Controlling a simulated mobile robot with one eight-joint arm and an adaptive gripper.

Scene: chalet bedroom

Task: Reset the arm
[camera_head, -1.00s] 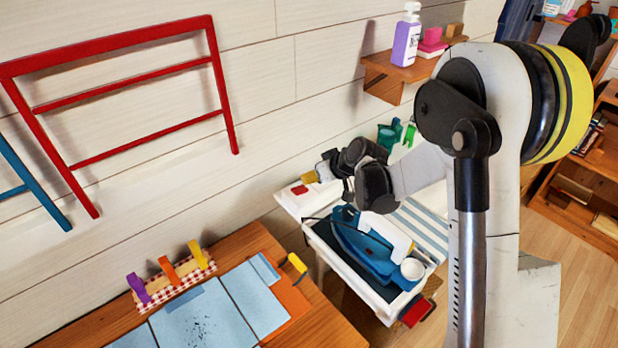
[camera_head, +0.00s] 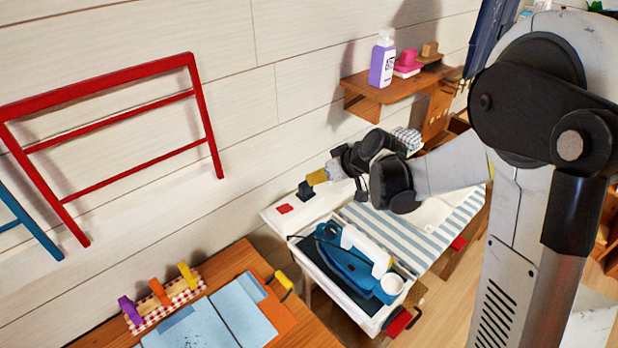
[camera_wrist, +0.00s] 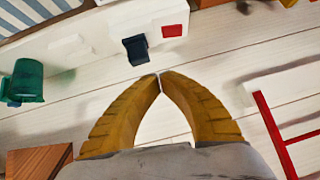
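My gripper shows in the head view as a small yellow tip (camera_head: 317,177), above the far left end of a white ironing board (camera_head: 275,216). My arm reaches across from the right. In the wrist view its two yellow ribbed fingers (camera_wrist: 160,77) meet at the tips, with nothing held between them. The fingers point toward a white surface carrying a red square (camera_wrist: 172,30) and a black block (camera_wrist: 136,50). I cannot see the fingers touch anything.
A blue iron (camera_head: 345,262) rests on the board beside striped cloth (camera_head: 440,228). A wooden shelf (camera_head: 362,88) holds a purple bottle (camera_head: 382,62). A red rack (camera_head: 110,130) hangs on the wall. A wooden table (camera_head: 240,262) carries blue folders (camera_head: 240,312) and colored clothespins (camera_head: 160,292).

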